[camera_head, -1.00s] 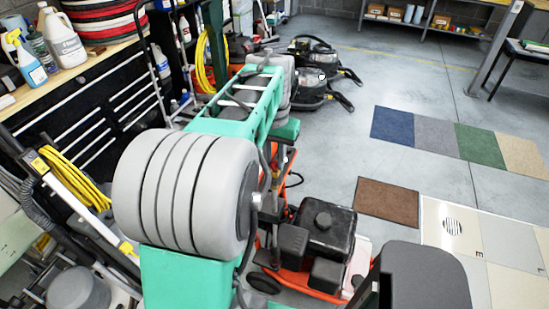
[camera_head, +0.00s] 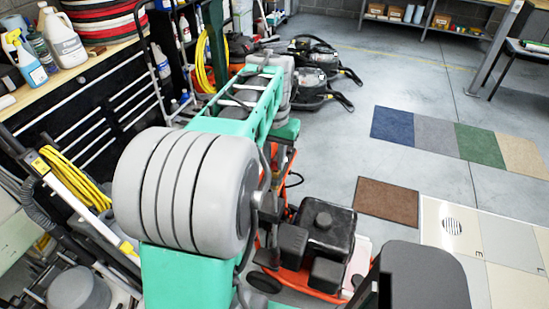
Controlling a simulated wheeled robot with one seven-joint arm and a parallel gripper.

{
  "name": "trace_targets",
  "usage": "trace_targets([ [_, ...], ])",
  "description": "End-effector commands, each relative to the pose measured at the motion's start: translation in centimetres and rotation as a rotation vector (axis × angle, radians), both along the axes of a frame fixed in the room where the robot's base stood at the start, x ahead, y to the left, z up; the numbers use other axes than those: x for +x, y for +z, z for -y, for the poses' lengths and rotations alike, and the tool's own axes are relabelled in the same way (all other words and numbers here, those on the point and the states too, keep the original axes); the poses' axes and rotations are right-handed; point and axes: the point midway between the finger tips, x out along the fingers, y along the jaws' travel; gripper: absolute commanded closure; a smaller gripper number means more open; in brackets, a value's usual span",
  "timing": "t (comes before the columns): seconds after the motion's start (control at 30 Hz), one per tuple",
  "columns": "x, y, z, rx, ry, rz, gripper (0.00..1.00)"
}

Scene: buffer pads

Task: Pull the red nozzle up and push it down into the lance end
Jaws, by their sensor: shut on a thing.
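The red nozzle and the lance end cannot be made out in the head view. My gripper does not show; my own teal and grey arm fills the middle of the view and hides what lies behind it. A pressure-washer-like machine with a black engine (camera_head: 325,228) and an orange-red frame (camera_head: 297,277) stands on the floor right of my arm. Its left side is partly covered by the arm.
A workbench (camera_head: 95,52) with spray bottles (camera_head: 28,65) and a white jug (camera_head: 62,40) is at the left. Yellow hose (camera_head: 78,180) hangs below it. Black vacuum-like machines (camera_head: 315,70) stand behind. Carpet samples (camera_head: 435,138) lie on open floor at the right.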

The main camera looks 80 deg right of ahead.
Motion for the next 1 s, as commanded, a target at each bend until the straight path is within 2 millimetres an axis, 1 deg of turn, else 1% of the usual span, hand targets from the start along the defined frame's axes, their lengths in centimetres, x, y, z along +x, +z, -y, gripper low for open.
trace_targets([
  [0.67,0.0,-1.1,0.0,0.001,0.000,0.000,1.00],
  [0.7,0.0,-1.1,0.0,0.001,0.000,0.000,0.77],
  [1.0,0.0,-1.0,0.0,0.000,0.000,0.000,0.53],
])
